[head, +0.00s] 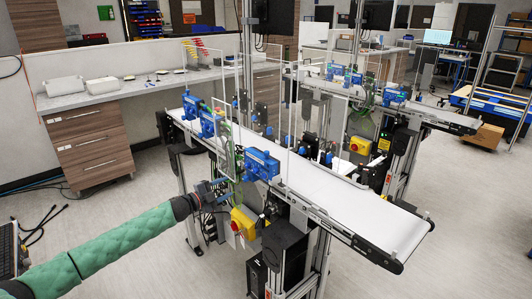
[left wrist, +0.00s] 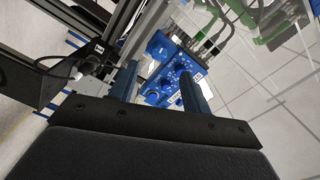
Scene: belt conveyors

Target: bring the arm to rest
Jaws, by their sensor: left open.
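My left arm comes in from the lower left in the head view, with a green sleeve. My left gripper (head: 218,187) is at the near side of the closest belt conveyor (head: 345,205), left of a blue device (head: 262,165) and above a yellow box with a red button (head: 243,223). In the left wrist view the two fingers of my left gripper (left wrist: 160,72) stand apart with nothing held. A blue panel with knobs (left wrist: 170,78) shows beyond and between them. I cannot tell whether the fingers touch anything. My right gripper is not in view.
Clear upright panels (head: 305,110) and metal posts stand along the conveyor. A second conveyor (head: 430,113) runs behind. A counter with wooden drawers (head: 88,145) stands at the left. The floor (head: 120,215) between counter and arm is mostly free, with dark cables at the far left.

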